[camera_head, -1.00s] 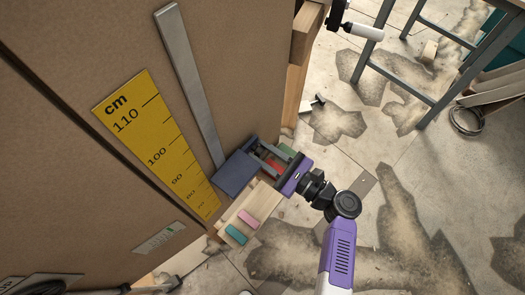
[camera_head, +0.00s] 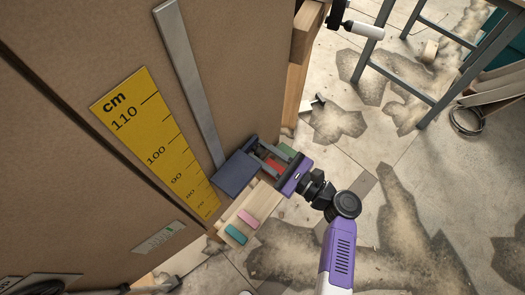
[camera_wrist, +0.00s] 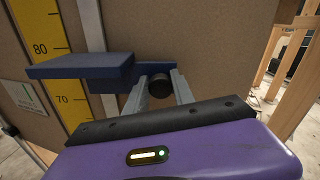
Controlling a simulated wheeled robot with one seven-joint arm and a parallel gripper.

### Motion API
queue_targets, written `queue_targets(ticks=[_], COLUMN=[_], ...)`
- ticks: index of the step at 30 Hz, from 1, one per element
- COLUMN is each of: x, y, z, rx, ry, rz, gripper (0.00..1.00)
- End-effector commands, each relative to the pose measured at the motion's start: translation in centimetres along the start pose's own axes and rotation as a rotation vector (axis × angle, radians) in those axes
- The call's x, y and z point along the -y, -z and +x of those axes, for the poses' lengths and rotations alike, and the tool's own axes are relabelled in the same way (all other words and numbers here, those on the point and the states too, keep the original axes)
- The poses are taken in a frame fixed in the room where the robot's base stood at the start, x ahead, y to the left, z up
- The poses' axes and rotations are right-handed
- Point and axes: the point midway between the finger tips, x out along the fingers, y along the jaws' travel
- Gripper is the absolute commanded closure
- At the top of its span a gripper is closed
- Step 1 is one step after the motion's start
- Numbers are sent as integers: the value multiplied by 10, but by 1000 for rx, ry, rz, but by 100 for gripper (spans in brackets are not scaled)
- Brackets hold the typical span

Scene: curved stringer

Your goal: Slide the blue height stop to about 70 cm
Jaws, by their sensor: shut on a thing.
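The blue height stop (camera_head: 236,172) is a flat dark blue plate at the lower end of the grey rail (camera_head: 190,80) in the head view. In the wrist view the stop (camera_wrist: 80,66) reaches left across the yellow cm scale (camera_wrist: 58,75), between the printed 70 and 80, and looks closer to 80. The scale (camera_head: 155,140) also shows in the head view, its numbers falling downwards. My gripper (camera_wrist: 158,82) is shut on the stop's dark round knob (camera_wrist: 159,86), one finger on each side. In the head view my gripper (camera_head: 268,161) is right beside the stop.
A pale wooden ledge (camera_head: 250,208) holds pink (camera_head: 249,218) and teal (camera_head: 236,234) pieces just below my gripper. Red and green pieces lie under the fingers. The brown panel (camera_head: 240,60) stands close on the left. Open floor lies to the right, with a grey-legged table (camera_head: 415,90) farther off.

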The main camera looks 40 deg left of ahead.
Motion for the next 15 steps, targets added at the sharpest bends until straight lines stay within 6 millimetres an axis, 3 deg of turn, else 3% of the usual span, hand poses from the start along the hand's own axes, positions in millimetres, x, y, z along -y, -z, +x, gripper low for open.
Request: queue_targets(ticks=[15], x=[-18], y=[84], z=[-1], rx=[-1], ry=[4], rz=[0], gripper=[100])
